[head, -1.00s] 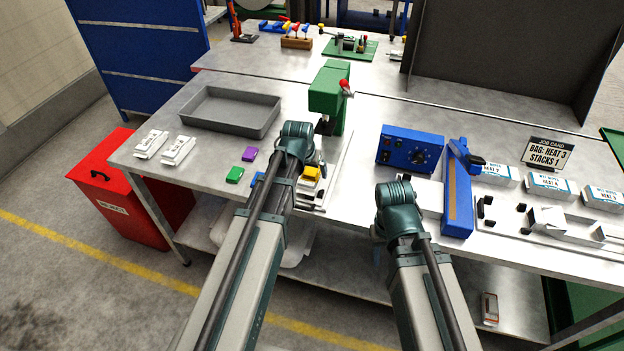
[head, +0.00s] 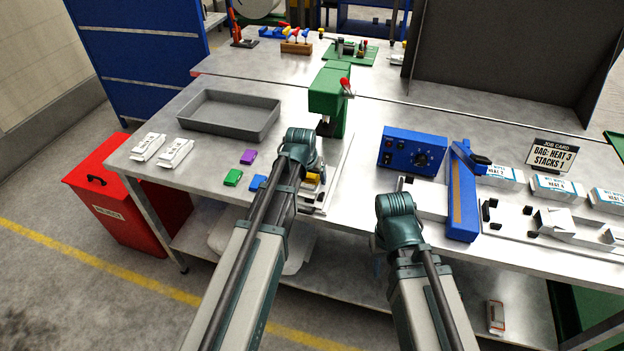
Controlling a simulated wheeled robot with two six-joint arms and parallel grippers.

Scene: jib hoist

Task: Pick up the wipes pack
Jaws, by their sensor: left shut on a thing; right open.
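Two white packs, a left one (head: 148,147) and a right one (head: 175,152), lie side by side on the table's left end; they look like wipes packs. My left gripper (head: 312,186) is over the front middle of the table, right of the packs and well apart from them. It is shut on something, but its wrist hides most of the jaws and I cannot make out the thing. A yellow piece (head: 312,182) shows beside it. My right gripper (head: 379,262) is open at the table's front edge, mostly hidden behind its own wrist.
A grey tray (head: 228,114) sits behind the white packs. Purple (head: 248,157), green (head: 233,178) and blue (head: 258,182) blocks lie near the front edge. A green press (head: 328,98) and a blue control box (head: 412,150) stand further right. A red bin (head: 110,205) is left.

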